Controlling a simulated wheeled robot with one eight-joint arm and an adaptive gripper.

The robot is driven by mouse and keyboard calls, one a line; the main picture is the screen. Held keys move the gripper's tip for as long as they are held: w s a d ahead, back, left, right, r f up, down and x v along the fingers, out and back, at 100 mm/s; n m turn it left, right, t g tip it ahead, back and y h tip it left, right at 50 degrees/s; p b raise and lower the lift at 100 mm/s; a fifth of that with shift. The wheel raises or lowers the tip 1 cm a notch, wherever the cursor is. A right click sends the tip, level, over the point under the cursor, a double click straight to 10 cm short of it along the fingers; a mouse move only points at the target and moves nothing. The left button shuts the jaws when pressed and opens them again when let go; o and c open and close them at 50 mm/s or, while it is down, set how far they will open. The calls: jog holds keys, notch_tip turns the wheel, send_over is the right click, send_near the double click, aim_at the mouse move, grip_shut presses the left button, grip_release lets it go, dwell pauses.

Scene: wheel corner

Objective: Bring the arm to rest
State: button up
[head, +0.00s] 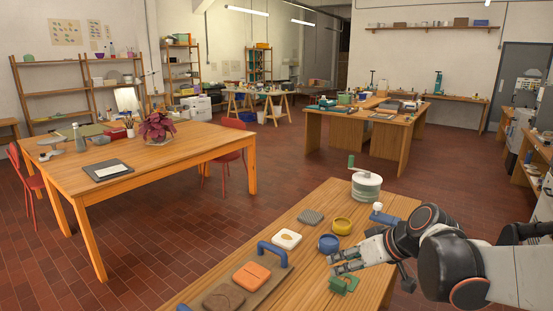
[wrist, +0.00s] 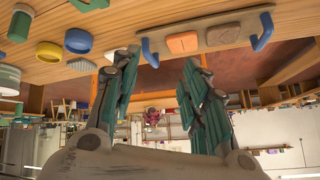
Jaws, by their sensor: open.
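My gripper (head: 342,262) is over the right part of the near wooden table (head: 330,212) in the head view, with my arm reaching in from the right edge. In the wrist view, which looks upside down, the two fingers of my gripper (wrist: 160,66) are spread wide with nothing between them. A small green object (head: 343,284) is close to the fingers in the head view. I cannot tell how high my gripper is above it.

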jog(key=s+d+m+h, duration=0.1)
jog(key=s+m+h, duration=0.1)
jog(key=s, duration=0.7)
jog(key=s+d+r+m+h+b, duration=0.1)
jog(key=s+d+m+h, duration=0.1)
jog(key=s, duration=0.8)
jog(key=shift+d+t+h, duration=0.25)
jog(key=shift+t+h, duration=0.05)
jog(key=shift+h, duration=0.4)
